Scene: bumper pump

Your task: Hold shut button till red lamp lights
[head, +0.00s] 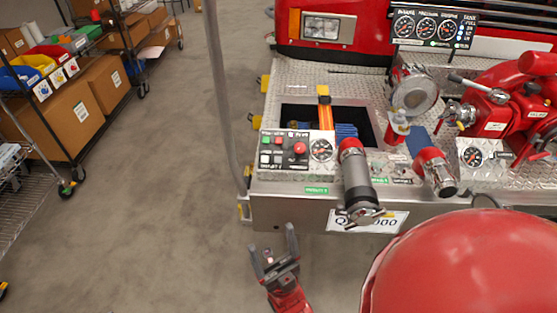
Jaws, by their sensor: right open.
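The labels are too small to read, so I cannot tell which button is the shut button. No lit red lamp can be made out on the panel. My right gripper (272,243) is open and empty, below and in front of the bumper's front face. It is apart from the panel and touches nothing. My left gripper is not in view.
A capped pipe outlet (355,175) projects forward right of the panel, beside a gauge (321,150). An open well (345,118) lies behind. A second outlet (435,170) and a red pump (505,95) are further right. A shelf cart (75,90) stands far left; floor between is clear.

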